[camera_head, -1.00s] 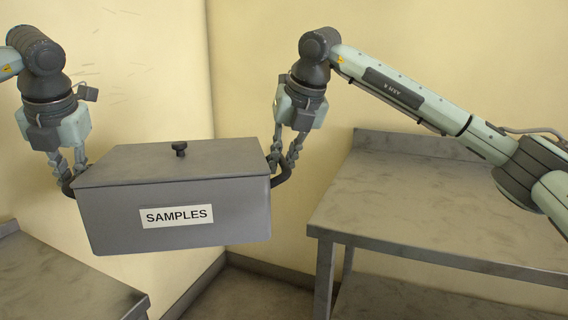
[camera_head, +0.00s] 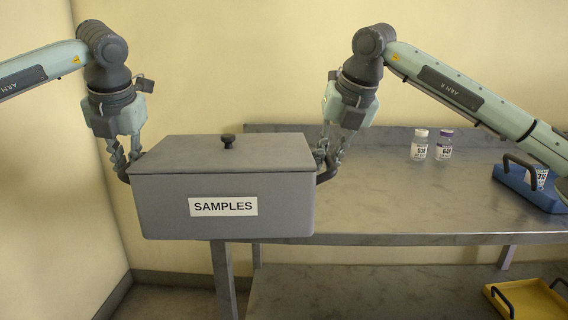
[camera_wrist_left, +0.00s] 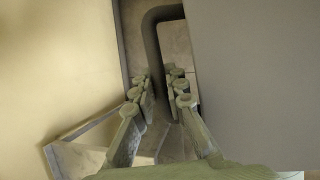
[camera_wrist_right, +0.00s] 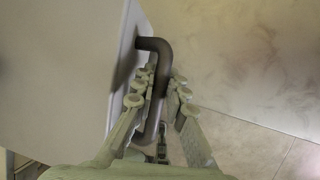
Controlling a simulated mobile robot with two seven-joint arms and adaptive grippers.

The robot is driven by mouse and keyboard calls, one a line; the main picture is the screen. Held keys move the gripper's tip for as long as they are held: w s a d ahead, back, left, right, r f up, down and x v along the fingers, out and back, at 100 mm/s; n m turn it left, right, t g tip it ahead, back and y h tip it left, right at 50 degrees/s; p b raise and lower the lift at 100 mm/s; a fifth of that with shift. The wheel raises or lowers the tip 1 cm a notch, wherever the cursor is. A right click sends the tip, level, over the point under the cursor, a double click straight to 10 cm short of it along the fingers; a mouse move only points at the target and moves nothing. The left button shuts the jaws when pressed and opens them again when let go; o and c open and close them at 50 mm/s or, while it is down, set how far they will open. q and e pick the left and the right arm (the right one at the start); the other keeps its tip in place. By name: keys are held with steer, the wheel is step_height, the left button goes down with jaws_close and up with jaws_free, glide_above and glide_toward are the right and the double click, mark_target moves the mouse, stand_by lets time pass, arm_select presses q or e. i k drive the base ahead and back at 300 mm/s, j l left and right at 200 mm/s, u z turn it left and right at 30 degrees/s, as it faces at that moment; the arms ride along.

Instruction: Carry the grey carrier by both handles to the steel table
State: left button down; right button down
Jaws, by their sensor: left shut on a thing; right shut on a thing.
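The grey carrier (camera_head: 224,190) is a closed lidded box with a dark knob and a SAMPLES label, held level in the air. My left gripper (camera_head: 122,165) is shut on its left handle (camera_wrist_left: 152,45). My right gripper (camera_head: 328,165) is shut on its right handle (camera_wrist_right: 158,85). The steel table (camera_head: 400,205) stands behind and to the right. The carrier hides the table's left part, and its underside is out of sight.
Two small labelled vials, one with a white cap (camera_head: 419,145) and one with a purple cap (camera_head: 444,145), stand on the table. A blue tray (camera_head: 530,190) with a handle is at its right. A yellow tray (camera_head: 528,300) sits on the lower shelf. The table's middle is clear.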

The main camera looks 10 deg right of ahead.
mark_target(356, 192)
steer(key=i+l+z, duration=0.1)
steer(key=l, duration=0.15)
steer(key=i+l+z, duration=0.1)
steer(key=i+l, duration=0.15)
steer(key=l, duration=0.25)
steer(key=i+l, duration=0.15)
steer(key=l, duration=0.25)
